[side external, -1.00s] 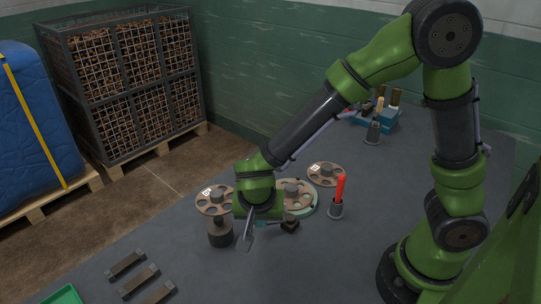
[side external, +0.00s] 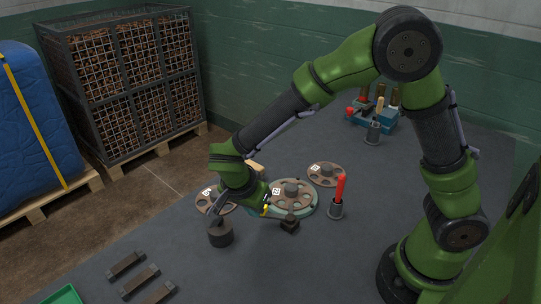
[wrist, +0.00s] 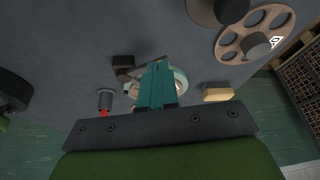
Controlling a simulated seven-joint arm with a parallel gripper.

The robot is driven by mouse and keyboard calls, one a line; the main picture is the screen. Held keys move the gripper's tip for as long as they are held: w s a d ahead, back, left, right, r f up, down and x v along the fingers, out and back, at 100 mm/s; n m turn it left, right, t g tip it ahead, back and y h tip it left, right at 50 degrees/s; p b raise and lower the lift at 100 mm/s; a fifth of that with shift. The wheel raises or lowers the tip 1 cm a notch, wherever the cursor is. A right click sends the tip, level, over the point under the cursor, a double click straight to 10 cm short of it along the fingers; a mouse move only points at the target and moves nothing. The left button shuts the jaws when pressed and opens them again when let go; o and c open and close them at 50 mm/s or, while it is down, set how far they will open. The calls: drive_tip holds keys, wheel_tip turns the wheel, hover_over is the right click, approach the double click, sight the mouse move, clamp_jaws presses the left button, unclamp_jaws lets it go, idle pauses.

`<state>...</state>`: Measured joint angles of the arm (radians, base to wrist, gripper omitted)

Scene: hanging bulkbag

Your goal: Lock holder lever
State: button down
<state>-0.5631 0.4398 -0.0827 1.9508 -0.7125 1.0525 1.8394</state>
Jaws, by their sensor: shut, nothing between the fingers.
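The round teal-rimmed holder (side external: 312,209) carries a brown spoked wheel (side external: 293,193) on the table. At its near side a dark block with a bar, apparently the lever (side external: 290,226), sticks out. In the wrist view the dark lever (wrist: 125,63) lies just beyond the fingers, and part of the holder (wrist: 181,82) shows behind them. My gripper (side external: 266,209) is low at the left edge of the holder, mostly hidden by my wrist. In the wrist view my gripper (wrist: 160,66) has its teal fingers shut and empty, close to the lever bar; I cannot tell if they touch.
Loose wheels (side external: 326,174) lie behind. A tan block (wrist: 217,94) is nearby. Dark bars (side external: 139,281) lie front left; the front middle is clear.

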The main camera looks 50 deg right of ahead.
drive_tip(key=a, duration=0.2)
drive_tip(key=s+a, duration=0.1)
drive_tip(key=a, duration=0.1)
drive_tip(key=shift+a, duration=0.1)
drive_tip(key=w+v, duration=0.1)
drive_tip(key=v, duration=0.8)
drive_tip(key=s+d+r+n+t+y, duration=0.3)
drive_tip(key=s+d+r+n, duration=0.2)
drive_tip(key=d, duration=0.2)
drive_tip(key=s+d+r+n+t+y, duration=0.3)
drive_tip(key=s+d+r+n, duration=0.2)
drive_tip(key=d, duration=0.3)
drive_tip(key=shift+s+d+n, duration=0.15)
drive_tip(key=shift+s+n, duration=0.55)
drive_tip(key=shift+s, duration=0.1)
